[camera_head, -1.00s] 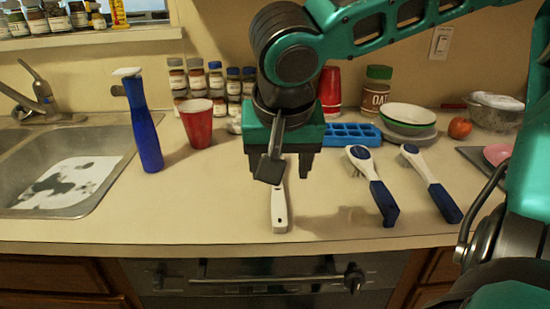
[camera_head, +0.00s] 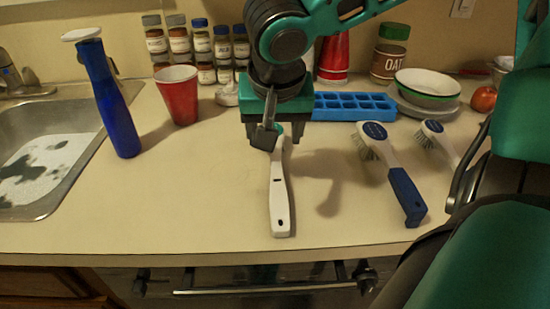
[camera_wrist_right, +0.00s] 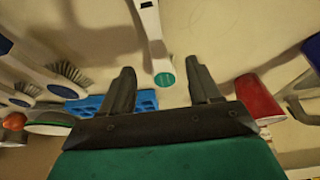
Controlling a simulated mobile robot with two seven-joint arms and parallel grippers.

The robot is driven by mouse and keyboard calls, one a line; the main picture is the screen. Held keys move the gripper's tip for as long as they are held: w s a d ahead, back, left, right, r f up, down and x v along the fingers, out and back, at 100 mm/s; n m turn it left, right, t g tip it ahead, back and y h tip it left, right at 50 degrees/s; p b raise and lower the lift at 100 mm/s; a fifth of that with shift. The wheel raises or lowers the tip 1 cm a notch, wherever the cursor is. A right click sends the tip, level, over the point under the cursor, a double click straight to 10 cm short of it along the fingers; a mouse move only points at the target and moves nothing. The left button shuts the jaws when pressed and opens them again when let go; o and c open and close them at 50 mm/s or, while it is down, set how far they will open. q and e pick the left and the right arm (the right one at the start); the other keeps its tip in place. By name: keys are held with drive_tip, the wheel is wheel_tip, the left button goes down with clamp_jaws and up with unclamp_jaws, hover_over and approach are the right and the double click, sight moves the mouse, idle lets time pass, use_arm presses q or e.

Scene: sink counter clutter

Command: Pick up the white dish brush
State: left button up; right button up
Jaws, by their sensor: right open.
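The white dish brush (camera_head: 279,195) lies on the counter, its handle end toward the front edge and its far end partly hidden by my right gripper (camera_head: 277,142). The right wrist view shows the brush (camera_wrist_right: 152,32) with a green round tip (camera_wrist_right: 164,79) between the two open fingers of the right gripper (camera_wrist_right: 162,88). Nothing is held; the fingers appear apart from the brush. My left gripper is not in view.
Two blue-handled brushes (camera_head: 404,190) lie to the right. A blue ice tray (camera_head: 350,107), stacked bowls (camera_head: 428,88) and an oat jar (camera_head: 390,52) stand behind. A red cup (camera_head: 179,98), blue spray bottle (camera_head: 112,105) and sink (camera_head: 75,165) are to the left.

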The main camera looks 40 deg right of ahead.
sight(275, 153)
drive_tip(key=x, duration=0.3)
drive_tip(key=b+x, duration=0.1)
drive_tip(key=x, duration=0.3)
drive_tip(key=shift+s+a+f, duration=0.1)
drive_tip(key=shift+s+f, duration=0.05)
drive_tip(key=shift+s, duration=0.05)
drive_tip(key=shift+c, duration=0.4)
drive_tip(key=c, duration=1)
